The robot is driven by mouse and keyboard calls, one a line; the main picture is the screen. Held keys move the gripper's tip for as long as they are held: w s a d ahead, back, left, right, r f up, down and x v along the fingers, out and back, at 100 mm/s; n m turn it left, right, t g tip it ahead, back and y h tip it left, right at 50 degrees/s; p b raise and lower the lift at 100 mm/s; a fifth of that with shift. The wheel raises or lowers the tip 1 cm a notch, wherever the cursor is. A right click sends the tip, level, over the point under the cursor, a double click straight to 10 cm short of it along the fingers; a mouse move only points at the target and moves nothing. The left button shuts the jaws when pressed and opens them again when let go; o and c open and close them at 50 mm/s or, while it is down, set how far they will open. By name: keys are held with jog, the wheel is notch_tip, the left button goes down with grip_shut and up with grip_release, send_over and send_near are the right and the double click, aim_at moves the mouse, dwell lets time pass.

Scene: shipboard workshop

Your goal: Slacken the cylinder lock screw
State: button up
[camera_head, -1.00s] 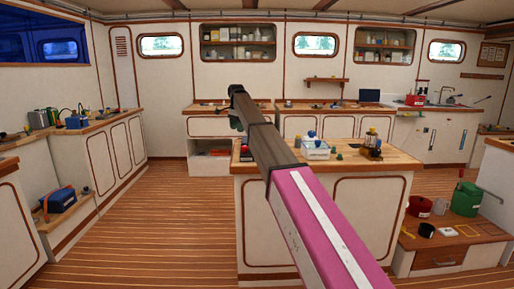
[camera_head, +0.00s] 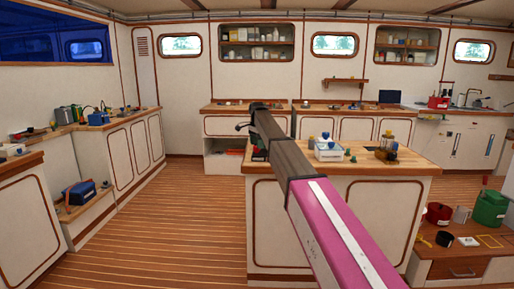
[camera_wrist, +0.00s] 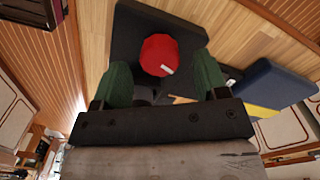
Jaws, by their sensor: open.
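In the wrist view, a red round knob (camera_wrist: 160,52) with a small pale mark stands on a dark, flat block (camera_wrist: 131,32). I cannot tell for certain whether this knob is the cylinder lock screw. My gripper (camera_wrist: 160,78) is open, with one green finger on each side of the knob. Gaps show between the fingers and the knob, and the knob does not look gripped. In the head view, the dark block (camera_head: 259,154) with a bit of red shows at the left end of the wooden-topped island (camera_head: 405,163), partly behind my arm. My fingers are not clear there.
A blue and yellow item (camera_wrist: 272,84) lies just right of the block in the wrist view. On the island stand a white box (camera_head: 328,154) with a blue knob, and a brass-coloured device (camera_head: 387,151). Open plank floor (camera_head: 190,210) lies left of the island.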

jog(key=shift+f, duration=0.95)
jog(key=c, duration=0.9)
